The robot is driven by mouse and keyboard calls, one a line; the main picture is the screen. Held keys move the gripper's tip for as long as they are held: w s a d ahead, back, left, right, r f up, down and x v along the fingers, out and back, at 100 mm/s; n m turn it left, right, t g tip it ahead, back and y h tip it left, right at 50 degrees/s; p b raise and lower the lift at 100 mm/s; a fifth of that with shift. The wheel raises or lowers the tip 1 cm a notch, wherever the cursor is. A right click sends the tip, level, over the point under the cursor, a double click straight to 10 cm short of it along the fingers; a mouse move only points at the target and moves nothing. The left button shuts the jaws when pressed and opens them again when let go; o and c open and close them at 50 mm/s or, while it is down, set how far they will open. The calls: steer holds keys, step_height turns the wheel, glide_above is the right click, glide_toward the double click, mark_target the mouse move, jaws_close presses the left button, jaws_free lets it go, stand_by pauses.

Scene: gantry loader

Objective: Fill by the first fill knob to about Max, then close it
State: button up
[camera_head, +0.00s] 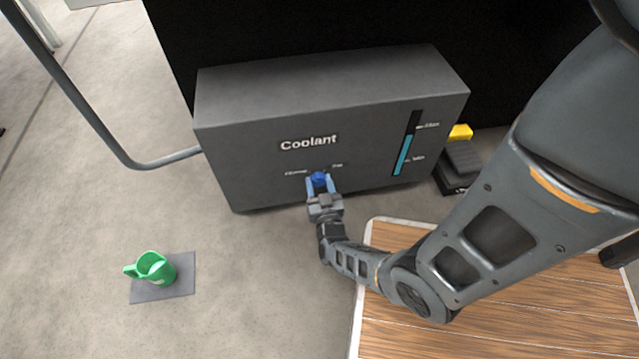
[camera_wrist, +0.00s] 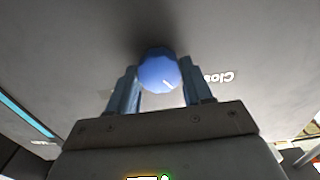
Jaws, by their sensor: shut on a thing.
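The grey coolant box (camera_head: 330,85) has a blue fill knob (camera_head: 319,180) low on its front, between small labels, the left one reading like "Close". My gripper (camera_head: 320,186) is shut on the knob, one finger on each side. In the wrist view the knob (camera_wrist: 158,70) sits between the blue fingertips, with a white mark pointing toward its lower right. The level gauge (camera_head: 408,143) is at the right of the front. Its blue column stands between the Min and Max marks, a little below Max. Part of the gauge (camera_wrist: 25,117) also shows in the wrist view.
A green mug (camera_head: 152,268) stands on a grey mat (camera_head: 183,289) on the floor at left. A bent grey pipe (camera_head: 90,115) meets the box's left side. A black pedal-like thing with a yellow part (camera_head: 460,132) lies right of the box. A wooden platform (camera_head: 480,330) is in front.

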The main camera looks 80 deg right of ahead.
steer(key=shift+n, duration=1.1)
steer(key=o, duration=1)
steer(key=shift+o, duration=0.2)
steer(key=shift+a, duration=0.1)
steer(key=p+v, duration=0.2)
steer(key=v, duration=0.5)
steer(key=shift+a, duration=0.3)
steer(key=shift+s, duration=0.1)
